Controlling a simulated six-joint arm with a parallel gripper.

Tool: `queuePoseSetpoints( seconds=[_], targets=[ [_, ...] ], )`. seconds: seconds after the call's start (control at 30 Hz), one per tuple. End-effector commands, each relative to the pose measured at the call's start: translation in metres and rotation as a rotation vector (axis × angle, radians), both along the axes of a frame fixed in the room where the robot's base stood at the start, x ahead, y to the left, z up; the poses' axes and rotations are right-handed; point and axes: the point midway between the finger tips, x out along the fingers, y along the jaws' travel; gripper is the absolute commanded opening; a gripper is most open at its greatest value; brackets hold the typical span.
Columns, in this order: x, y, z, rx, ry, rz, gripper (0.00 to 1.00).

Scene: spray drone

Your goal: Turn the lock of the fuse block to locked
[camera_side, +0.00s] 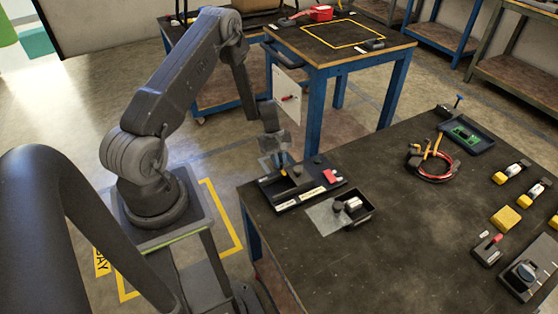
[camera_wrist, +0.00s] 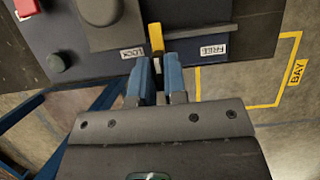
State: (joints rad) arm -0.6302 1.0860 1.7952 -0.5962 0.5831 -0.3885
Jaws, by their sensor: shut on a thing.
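The fuse block (camera_side: 318,190) is a dark panel at the near-left corner of the dark table. In the wrist view its body (camera_wrist: 190,15) fills the top. The lock is a yellow lever (camera_wrist: 156,36) standing between a LOCK label (camera_wrist: 132,53) on the left and a FREE label (camera_wrist: 213,50) on the right. It stands closer to LOCK. In the side view my gripper (camera_side: 283,163) reaches down onto the block's left part.
A red button (camera_wrist: 27,7) and a dark green knob (camera_wrist: 60,62) sit on the block's left in the wrist view. A small black tray (camera_side: 352,208) stands beside the block.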

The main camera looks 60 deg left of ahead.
Motion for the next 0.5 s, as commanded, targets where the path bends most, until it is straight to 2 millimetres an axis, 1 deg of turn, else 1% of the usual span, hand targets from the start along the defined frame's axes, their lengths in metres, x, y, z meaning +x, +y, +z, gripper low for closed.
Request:
queuePoseSetpoints(
  seconds=[0.47, 0.5],
  targets=[
    [0.0002, 0.0005, 0.0003, 0.0, -0.001, 0.02, 0.0],
    [0.0002, 0.0005, 0.0003, 0.0, -0.001, 0.02, 0.14]
  ],
)
